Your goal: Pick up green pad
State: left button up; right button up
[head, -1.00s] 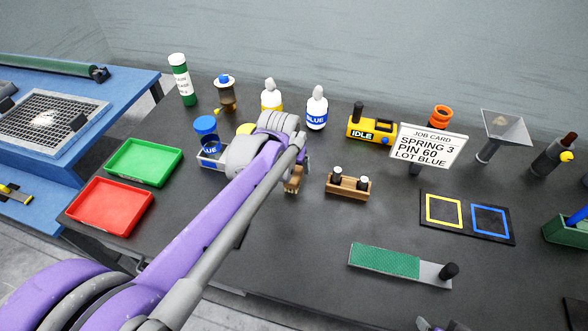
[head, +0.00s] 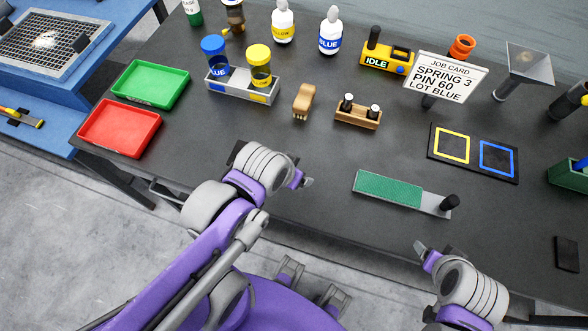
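Behind the pad are a wooden block with two pegs (head: 358,115), a wooden brush (head: 304,101) and a black board with yellow and blue squares (head: 473,154). Green (head: 150,84) and red (head: 119,128) trays lie left. The dark table (head: 330,150) is bare around the pad.

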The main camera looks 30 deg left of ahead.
aim_at(407, 191)
jog(key=k+j+z, duration=0.1)
jog(key=k+j, duration=0.15)
jog(key=j, duration=0.25)
jog(key=k+j+z, duration=0.1)
jog(key=k+j, duration=0.2)
jog(key=j, duration=0.2)
jog(key=k+j+z, duration=0.1)
jog(key=k+j, duration=0.2)
jog(key=j, duration=0.15)
jog(key=i+j, duration=0.3)
jog(key=i, duration=0.2)
